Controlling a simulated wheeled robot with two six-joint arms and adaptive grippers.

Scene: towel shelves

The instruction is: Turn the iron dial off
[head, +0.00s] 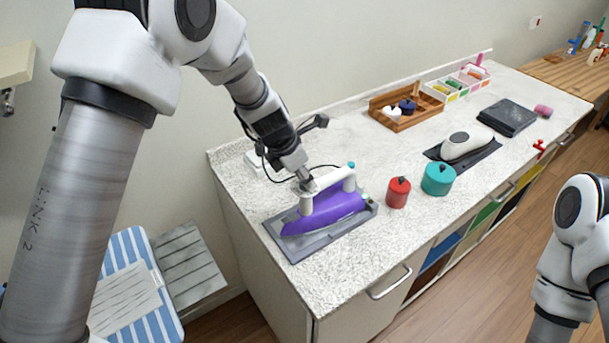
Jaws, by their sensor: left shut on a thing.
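A purple iron (332,211) with a white handle sits on a grey rest tray (283,243) at the left end of the counter. A small teal part shows at the back end of the handle. My left gripper (304,186) reaches down from above to the front end of the handle and is shut on the iron there. Its fingertips are small, and the dial cannot be made out; it may be hidden by the gripper. My right arm shows at the right edge, but its gripper is out of view.
A red canister (398,192) and a teal canister (438,179) stand close right of the iron. A white device (466,144) on a dark mat, a wooden box (405,116) and a black flat case (507,117) are further right. A dark cable lies behind the iron.

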